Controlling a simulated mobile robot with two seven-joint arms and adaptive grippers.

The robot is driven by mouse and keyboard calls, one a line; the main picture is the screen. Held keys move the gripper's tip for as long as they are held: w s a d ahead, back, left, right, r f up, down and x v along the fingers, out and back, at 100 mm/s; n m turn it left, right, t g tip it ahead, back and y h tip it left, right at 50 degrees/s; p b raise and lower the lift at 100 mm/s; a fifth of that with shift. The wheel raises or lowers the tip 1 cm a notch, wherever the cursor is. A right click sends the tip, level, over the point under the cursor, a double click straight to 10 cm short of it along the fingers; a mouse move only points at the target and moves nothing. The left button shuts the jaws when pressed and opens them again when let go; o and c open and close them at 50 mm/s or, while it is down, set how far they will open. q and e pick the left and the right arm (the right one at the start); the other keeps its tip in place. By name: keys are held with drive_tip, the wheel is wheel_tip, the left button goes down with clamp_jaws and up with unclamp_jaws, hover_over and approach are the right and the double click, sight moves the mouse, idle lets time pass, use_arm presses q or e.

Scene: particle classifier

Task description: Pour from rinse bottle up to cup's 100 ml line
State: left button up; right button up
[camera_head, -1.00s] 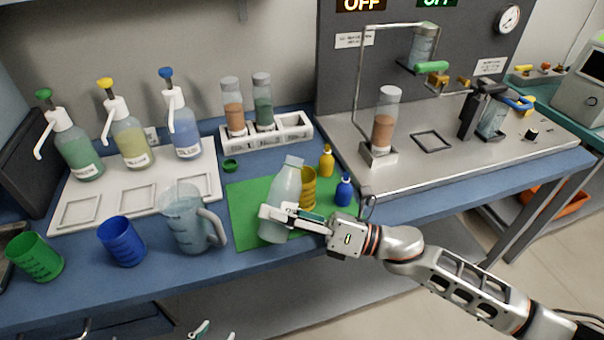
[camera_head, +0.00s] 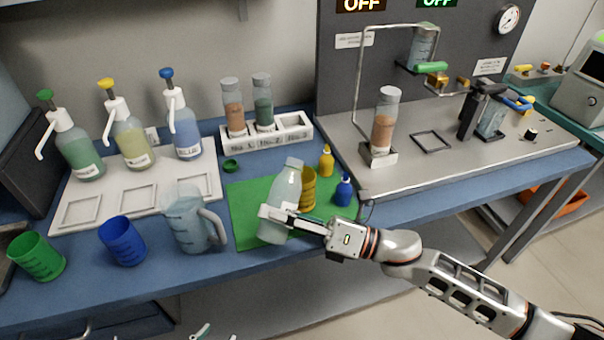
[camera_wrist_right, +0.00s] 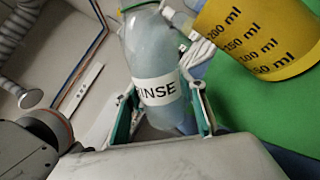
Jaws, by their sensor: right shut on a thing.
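The rinse bottle (camera_head: 284,196) is translucent pale green-white and stands over the green mat (camera_head: 243,212), tilted slightly. My right gripper (camera_head: 282,217) is shut on its lower body. In the right wrist view the bottle (camera_wrist_right: 152,60) shows a RINSE label between the two fingers of my gripper (camera_wrist_right: 165,115). A yellow cup (camera_head: 308,190) stands on the mat just right of the bottle, partly hidden by it. In the right wrist view the yellow cup (camera_wrist_right: 262,35) shows marks from 50 to 200 ml. Its inside cannot be seen.
A clear jug (camera_head: 186,222), a blue cup (camera_head: 122,241) and a green cup (camera_head: 36,257) stand to the left. Small yellow (camera_head: 326,161) and blue (camera_head: 343,190) dropper bottles stand right of the yellow cup. A steel tray (camera_head: 470,150) lies at right.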

sight(274, 206)
use_arm(q)
drive_tip(key=shift+w+r, duration=0.35)
drive_tip(key=shift+w, duration=0.05)
use_arm(e)
drive_tip(key=shift+s+r, duration=0.1)
drive_tip(key=shift+r, duration=0.1)
use_arm(q)
drive_tip(key=shift+s, duration=0.25)
use_arm(e)
drive_tip(key=shift+s+a+m, duration=0.1)
drive_tip(key=shift+m, duration=0.3)
drive_tip(key=shift+p, duration=0.3)
use_arm(q)
drive_tip(key=shift+s+f, duration=0.1)
drive_tip(key=shift+s, duration=0.1)
use_arm(e)
drive_tip(key=shift+s, duration=0.1)
use_arm(q)
drive_tip(key=shift+w+d+r, duration=0.1)
drive_tip(key=shift+w+r, duration=0.1)
drive_tip(key=shift+r, duration=0.05)
use_arm(e)
drive_tip(key=shift+s+a+r+m+t, duration=0.1)
drive_tip(key=shift+m+t, duration=0.3)
drive_tip(key=shift+m, duration=0.1)
